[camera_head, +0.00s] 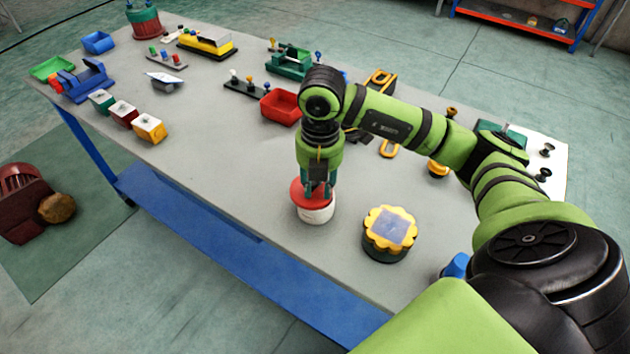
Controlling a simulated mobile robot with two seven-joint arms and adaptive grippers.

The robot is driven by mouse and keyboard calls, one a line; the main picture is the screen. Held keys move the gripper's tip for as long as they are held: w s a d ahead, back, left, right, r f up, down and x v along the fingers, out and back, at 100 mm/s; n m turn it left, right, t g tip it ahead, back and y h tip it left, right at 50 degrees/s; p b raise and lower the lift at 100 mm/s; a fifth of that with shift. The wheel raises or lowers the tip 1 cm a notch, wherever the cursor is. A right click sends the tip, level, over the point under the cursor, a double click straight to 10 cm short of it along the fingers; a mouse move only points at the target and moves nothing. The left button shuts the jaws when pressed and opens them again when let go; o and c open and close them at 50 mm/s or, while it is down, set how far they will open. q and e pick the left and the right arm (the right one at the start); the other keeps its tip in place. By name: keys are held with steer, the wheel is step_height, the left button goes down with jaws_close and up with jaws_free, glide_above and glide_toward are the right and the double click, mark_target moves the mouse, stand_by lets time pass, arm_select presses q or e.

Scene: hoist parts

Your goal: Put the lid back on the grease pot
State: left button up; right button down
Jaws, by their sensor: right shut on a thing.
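A white pot (318,215) with a red lid (299,193) stands upright near the front edge of the table; I take it for the grease pot. The lid is at the pot's top, and no clear gap shows between them. I cannot tell whether it is fully seated. My right gripper (317,190) points down over the pot and is shut on the red lid, its fingers hiding part of the lid's top. My left gripper is not in view.
A dark green pot with a scalloped yellow top (390,228) stands right of the white pot. A red bin (281,107) lies behind. Several coloured blocks and fixtures fill the far and left parts of the grey table (225,165). The tabletop left of the pot is clear.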

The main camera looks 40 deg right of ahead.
steer(key=shift+s+d+f, duration=0.15)
steer(key=shift+s, duration=0.25)
steer(key=shift+s+d+f, duration=0.1)
steer(key=shift+s, duration=0.25)
steer(key=shift+s+d+r, duration=0.2)
steer(key=shift+s+d, duration=0.1)
steer(key=shift+s, duration=0.2)
steer(key=shift+w+a, duration=0.15)
steer(key=shift+w, duration=0.15)
steer(key=c, duration=1)
jaws_free()
steer(key=shift+o, duration=0.2)
steer(key=shift+r, duration=0.2)
steer(key=shift+r+p, duration=2.6)
steer(key=shift+r, duration=0.8)
steer(key=shift+c, duration=0.4)
jaws_close()
